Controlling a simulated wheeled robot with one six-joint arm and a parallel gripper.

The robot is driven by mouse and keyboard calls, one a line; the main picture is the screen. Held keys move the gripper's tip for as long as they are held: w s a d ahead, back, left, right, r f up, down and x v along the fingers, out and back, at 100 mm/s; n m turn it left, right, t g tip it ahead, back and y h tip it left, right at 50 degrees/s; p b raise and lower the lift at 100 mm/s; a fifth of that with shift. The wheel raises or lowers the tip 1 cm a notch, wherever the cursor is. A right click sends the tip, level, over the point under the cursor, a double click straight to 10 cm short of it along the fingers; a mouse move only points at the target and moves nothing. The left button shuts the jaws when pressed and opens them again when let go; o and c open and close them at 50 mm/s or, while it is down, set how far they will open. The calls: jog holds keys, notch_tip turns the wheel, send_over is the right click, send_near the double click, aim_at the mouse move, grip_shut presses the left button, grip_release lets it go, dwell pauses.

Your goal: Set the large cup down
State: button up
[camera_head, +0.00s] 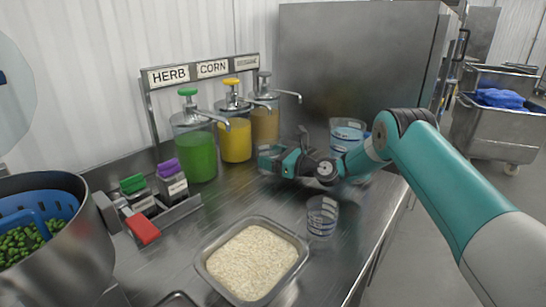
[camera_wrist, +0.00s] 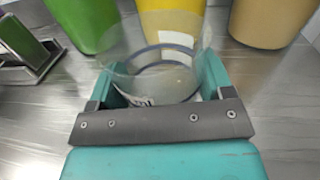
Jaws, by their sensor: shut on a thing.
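My gripper (camera_head: 268,160) is low over the steel counter, in front of the pump dispensers. In the wrist view my gripper (camera_wrist: 158,90) is shut on a clear cup with dark blue bands, the large cup (camera_wrist: 158,58). The cup stands between the two fingers, with the yellow dispenser showing behind it. In the head view I cannot make out the held cup clearly, and whether its base touches the counter cannot be told.
Green (camera_head: 195,152), yellow (camera_head: 235,140) and tan (camera_head: 265,125) dispensers stand close ahead. A small clear cup (camera_head: 322,217) and a rice tray (camera_head: 205,268) are nearer. Another clear cup with blue bands (camera_head: 347,130) stands behind my arm. A caddy (camera_head: 180,212) and a pea pot (camera_head: 75,270) are left.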

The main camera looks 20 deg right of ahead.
jog(key=o, duration=1)
jog(key=shift+f, duration=0.1)
jog(key=b+v, duration=0.1)
jog(key=v, duration=1)
jog(key=shift+s+d, duration=0.2)
jog(key=shift+s, duration=0.1)
jog(key=s+a+r+n+g+h, duration=0.1)
jog(key=s+a+r+n+g, duration=0.85)
jog(key=s+a+n, duration=0.75)
jog(key=s+d+r+n+g+h, duration=0.1)
jog(key=s+d+n+h, duration=0.1)
jog(key=s+n, duration=0.6)
jog(key=s+d+r+n+g+h, duration=0.1)
jog(key=s+n+h, duration=0.4)
jog(key=s, duration=1)
jog(key=d+n+g, duration=0.1)
jog(key=n, duration=0.2)
jog(key=shift+s+d+r+n, duration=0.15)
jog(key=shift+s+r+n, duration=0.1)
jog(key=shift+s+n, duration=0.15)
